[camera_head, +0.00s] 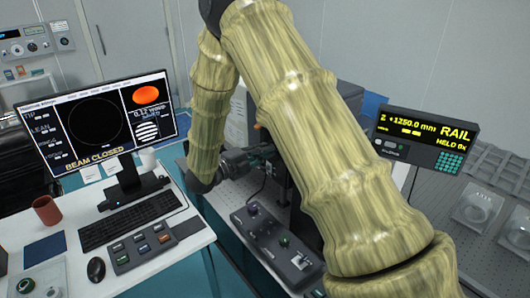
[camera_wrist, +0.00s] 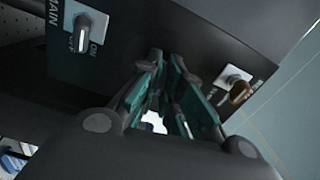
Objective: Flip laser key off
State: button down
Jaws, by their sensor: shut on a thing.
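In the wrist view a key with a brown-orange head (camera_wrist: 238,92) sits in a pale plate on a dark panel (camera_wrist: 190,30), right of my fingertips and apart from them. What is between the fingertips is too dark to make out. In the head view my gripper (camera_head: 262,152) is partly hidden behind my arm.
A control box (camera_head: 275,240) with knobs is on the table below my gripper. A monitor (camera_head: 98,125) at left reads BEAM CLOSED. A keyboard (camera_head: 130,218) and a brown mug (camera_head: 46,210) are on the white desk. A display (camera_head: 425,138) reading RAIL stands at right.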

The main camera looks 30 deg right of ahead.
jog(key=n, duration=0.3)
jog(key=shift+f+n+b, duration=0.15)
jog(key=shift+n+b, duration=0.15)
jog(key=n, duration=0.4)
jog(key=shift+s+n, duration=0.1)
jog(key=shift+n, duration=0.2)
jog(key=n+p, duration=0.1)
jog(key=n, duration=0.3)
jog(key=shift+a+p, duration=0.1)
jog(key=shift+p, duration=0.2)
jog(key=shift+n+p, duration=0.65)
jog(key=shift+n, duration=1.45)
jog(key=c, duration=1.6)
grip_release()
